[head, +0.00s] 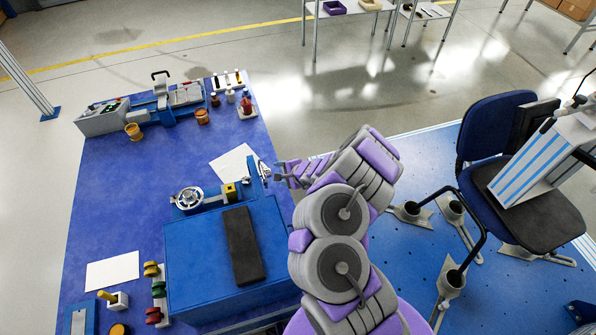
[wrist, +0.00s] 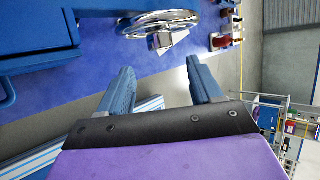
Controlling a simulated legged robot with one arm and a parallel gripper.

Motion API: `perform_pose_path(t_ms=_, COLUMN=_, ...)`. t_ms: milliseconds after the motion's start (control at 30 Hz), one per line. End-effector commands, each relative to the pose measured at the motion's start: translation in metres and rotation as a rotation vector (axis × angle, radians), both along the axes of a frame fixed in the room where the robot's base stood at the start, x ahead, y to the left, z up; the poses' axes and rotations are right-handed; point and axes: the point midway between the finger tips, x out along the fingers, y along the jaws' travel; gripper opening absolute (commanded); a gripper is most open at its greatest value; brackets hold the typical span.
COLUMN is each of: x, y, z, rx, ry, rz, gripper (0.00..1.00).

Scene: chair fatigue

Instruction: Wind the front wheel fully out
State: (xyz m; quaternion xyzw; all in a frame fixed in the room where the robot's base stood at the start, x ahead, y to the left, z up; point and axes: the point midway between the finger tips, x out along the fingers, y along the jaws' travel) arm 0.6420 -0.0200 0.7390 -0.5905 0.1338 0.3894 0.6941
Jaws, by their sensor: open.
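A chrome handwheel (head: 264,171) stands at the right side of the blue machine (head: 215,262), seen nearly edge-on in the head view. A chrome wheel (wrist: 158,22) with a square grey hub or end piece shows at the top of the wrist view, probably the same one. A second handwheel (head: 189,199) lies face-up at the machine's back left; I cannot tell which is named the front wheel. My gripper (head: 281,173) is just right of the edge-on wheel. In the wrist view, its two blue fingers (wrist: 163,84) are apart, with nothing between them, short of the wheel.
A dark pad (head: 243,246) lies on the machine. The blue table (head: 115,215) also holds paper sheets, spools (head: 153,290) and a tool bench (head: 160,105). An office chair (head: 500,150) stands on the blue platform at right, with black bent bars (head: 480,225) nearby.

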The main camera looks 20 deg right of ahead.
Motion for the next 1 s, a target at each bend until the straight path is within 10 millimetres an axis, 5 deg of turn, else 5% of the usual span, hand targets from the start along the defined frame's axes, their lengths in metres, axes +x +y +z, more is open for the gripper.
perform_pose_path(t_ms=600, x=-0.057, y=-0.034, z=0.059, rx=0.003, ry=-0.001, rz=-0.004, gripper=0.64)
perform_pose_path(t_ms=1000, x=-0.07, y=-0.04, z=0.069, rx=0.001, ry=0.0, rz=0.001, gripper=0.64)
